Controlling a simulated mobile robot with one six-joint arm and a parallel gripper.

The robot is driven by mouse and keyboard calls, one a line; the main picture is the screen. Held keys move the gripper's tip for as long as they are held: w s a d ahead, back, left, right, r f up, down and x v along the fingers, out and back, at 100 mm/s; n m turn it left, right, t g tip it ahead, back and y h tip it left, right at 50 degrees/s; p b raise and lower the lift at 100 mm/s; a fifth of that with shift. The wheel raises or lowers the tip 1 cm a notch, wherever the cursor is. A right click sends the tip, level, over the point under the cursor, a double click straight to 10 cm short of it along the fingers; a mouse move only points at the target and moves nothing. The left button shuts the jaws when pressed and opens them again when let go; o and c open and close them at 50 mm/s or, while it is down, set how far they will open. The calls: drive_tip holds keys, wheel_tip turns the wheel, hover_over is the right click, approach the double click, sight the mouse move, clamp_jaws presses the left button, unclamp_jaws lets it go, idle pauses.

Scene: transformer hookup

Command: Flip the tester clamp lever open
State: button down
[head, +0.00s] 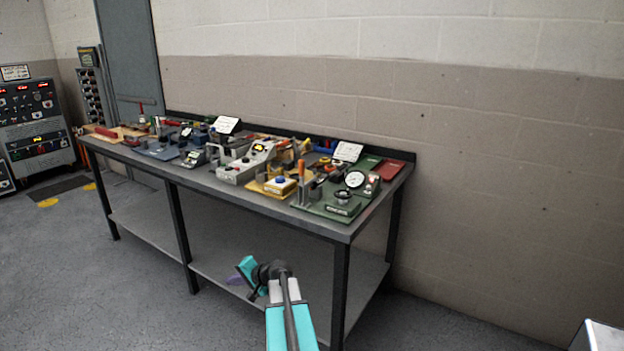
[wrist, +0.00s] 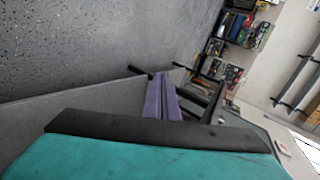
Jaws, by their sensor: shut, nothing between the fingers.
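On the workbench (head: 330,226), a green-based unit (head: 325,209) at the near right end carries a round white dial (head: 355,179). An upright orange-tipped lever (head: 301,169) stands at its left side. I cannot tell for sure that this is the tester clamp lever, as several coloured handles show on the bench. My gripper (head: 240,272) is low in front of the bench, below its top and well apart from the levers. Its purple fingers (wrist: 162,98) are together and empty in the wrist view. No lever can be made out in the wrist view.
A grey box with a yellow display (head: 258,150) and several other devices crowd the bench top. A lower shelf (head: 230,258) and dark legs lie close behind my gripper. Control cabinets (head: 35,120) stand at the far left. The floor in front is clear.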

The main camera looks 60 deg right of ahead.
drive_tip(key=s+d+r+m+t+h, duration=0.1)
drive_tip(key=s+d+r+m+h, duration=0.15)
drive_tip(key=d+r, duration=0.6)
drive_tip(key=s+d+r+m+t+h, duration=0.15)
drive_tip(key=s+d+r, duration=0.25)
drive_tip(key=d+r, duration=0.4)
drive_tip(key=m+t+h+p, duration=0.1)
drive_tip(key=m+h, duration=0.3)
drive_tip(key=h, duration=0.2)
approach(302, 168)
drive_tip(key=s+d, duration=0.3)
drive_tip(key=d, duration=0.3)
drive_tip(key=shift+s+f, duration=0.1)
drive_tip(key=shift+s, duration=0.1)
drive_tip(key=shift+w, duration=0.1)
drive_tip(key=shift+p+x, duration=1.4)
drive_tip(key=shift+x, duration=3.55)
drive_tip(key=shift+w+a+p, duration=0.2)
drive_tip(key=shift+a+p, duration=0.2)
drive_tip(key=shift+a, duration=0.6)
drive_tip(key=shift+w+a+p, duration=0.25)
drive_tip(key=shift+a+p, duration=0.1)
drive_tip(key=shift+a, duration=0.65)
